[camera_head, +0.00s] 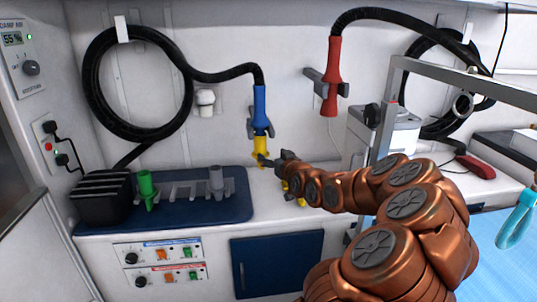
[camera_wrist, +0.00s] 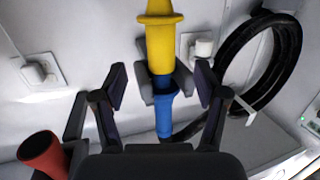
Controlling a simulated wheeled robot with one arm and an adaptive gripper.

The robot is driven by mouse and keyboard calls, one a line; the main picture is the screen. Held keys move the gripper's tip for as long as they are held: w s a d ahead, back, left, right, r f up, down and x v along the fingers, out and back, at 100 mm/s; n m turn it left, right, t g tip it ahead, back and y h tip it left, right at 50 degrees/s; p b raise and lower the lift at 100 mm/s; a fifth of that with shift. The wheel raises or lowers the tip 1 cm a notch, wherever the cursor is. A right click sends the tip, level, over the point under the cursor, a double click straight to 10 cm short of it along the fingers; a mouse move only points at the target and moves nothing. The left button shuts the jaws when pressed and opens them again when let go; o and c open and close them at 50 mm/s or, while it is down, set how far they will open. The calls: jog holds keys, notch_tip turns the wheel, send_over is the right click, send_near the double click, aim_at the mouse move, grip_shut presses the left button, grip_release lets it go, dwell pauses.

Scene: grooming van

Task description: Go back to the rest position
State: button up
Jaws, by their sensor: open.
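My gripper (camera_head: 270,161) is at the back wall, by the lower end of a yellow nozzle (camera_head: 260,146) that sits on a blue hose handle (camera_head: 259,108). In the wrist view my gripper (camera_wrist: 161,84) is open, with one finger on each side of the yellow nozzle (camera_wrist: 160,42) and blue handle (camera_wrist: 163,115). Gaps show between the fingers and the nozzle, so nothing is gripped. The blue handle hangs in a grey wall holder (camera_wrist: 146,82). My copper arm reaches in from the lower right and hides part of the counter.
A red hose handle (camera_head: 334,75) hangs in another wall holder to the right. A dark blue mat (camera_head: 185,214) holds a rack with green (camera_head: 147,190) and grey (camera_head: 215,182) nozzles. A black bin (camera_head: 102,201) stands left. A grey metal frame (camera_head: 440,75) rises behind my arm.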

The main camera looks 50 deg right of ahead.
jog(key=shift+v, duration=0.9)
jog(key=s+a+f+n+g+y+p, duration=0.1)
jog(key=a+n+g+y+p, duration=0.2)
jog(key=a, duration=1)
jog(key=s+a+f+n+g+y+p, duration=0.1)
jog(key=a+f+g+y+p, duration=0.2)
jog(key=a, duration=1)
jog(key=s+a+r+g+p, duration=0.2)
jog(key=s+a+g, duration=0.3)
jog(key=s, duration=0.9)
jog(key=s+a+r+g+p, duration=0.2)
jog(key=s+a+g, duration=0.4)
jog(key=s+a, duration=0.5)
jog(key=s+r, duration=0.1)
jog(key=s, duration=0.3)
jog(key=shift+s+a, duration=0.25)
jog(key=shift+a, duration=0.15)
jog(key=shift+r, duration=0.15)
jog(key=shift+c, duration=0.3)
